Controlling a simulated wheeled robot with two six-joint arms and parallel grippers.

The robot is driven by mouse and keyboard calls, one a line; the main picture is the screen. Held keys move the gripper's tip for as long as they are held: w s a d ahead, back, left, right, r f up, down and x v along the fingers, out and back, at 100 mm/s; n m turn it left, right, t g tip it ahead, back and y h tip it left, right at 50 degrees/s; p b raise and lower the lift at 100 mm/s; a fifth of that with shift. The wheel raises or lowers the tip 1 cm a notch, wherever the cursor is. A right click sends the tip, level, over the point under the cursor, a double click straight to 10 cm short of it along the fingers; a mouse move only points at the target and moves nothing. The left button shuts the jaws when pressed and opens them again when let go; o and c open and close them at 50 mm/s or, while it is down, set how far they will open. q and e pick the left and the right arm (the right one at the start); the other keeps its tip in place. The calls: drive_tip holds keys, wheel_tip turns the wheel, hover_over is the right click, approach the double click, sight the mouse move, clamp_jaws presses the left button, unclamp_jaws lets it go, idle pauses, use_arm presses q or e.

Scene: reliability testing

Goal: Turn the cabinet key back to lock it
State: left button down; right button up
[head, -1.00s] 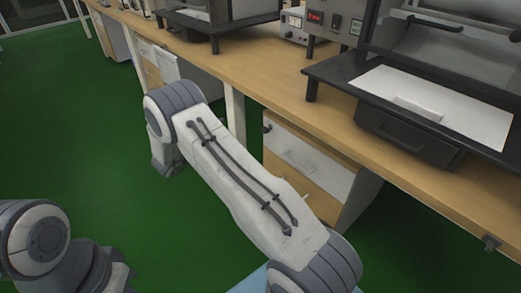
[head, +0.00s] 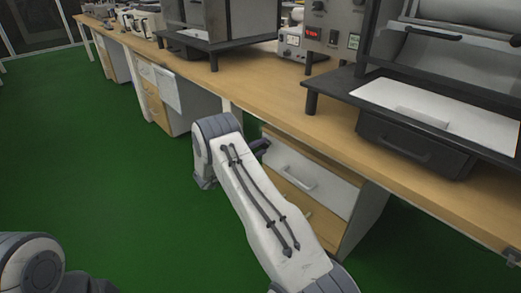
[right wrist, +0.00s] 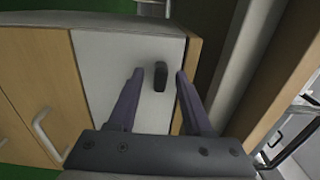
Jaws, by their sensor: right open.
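The cabinet key (right wrist: 160,76) is a small dark piece on the white drawer front (right wrist: 105,50) of the cabinet. Its long side runs up and down in the right wrist view. My left gripper is out of view.
The wooden bench top (head: 275,105) overhangs the cabinet. A black shelf with a dark drawer (head: 405,145) stands on the bench at right. A silver handle (right wrist: 46,135) sticks out from a wooden drawer front. Green floor at left is free.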

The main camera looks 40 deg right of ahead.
drive_tip(key=shift+d, duration=0.1)
clamp_jaws()
drive_tip(key=shift+n, duration=0.3)
drive_tip(key=n+p, duration=0.1)
drive_tip(key=n, duration=0.3)
drive_tip(key=shift+p, duration=0.35)
drive_tip(key=n+p, duration=0.1)
drive_tip(key=n, duration=0.4)
drive_tip(key=n+p, duration=0.1)
drive_tip(key=n, duration=0.3)
drive_tip(key=shift+n+p, duration=0.65)
drive_tip(key=shift+n, duration=1.55)
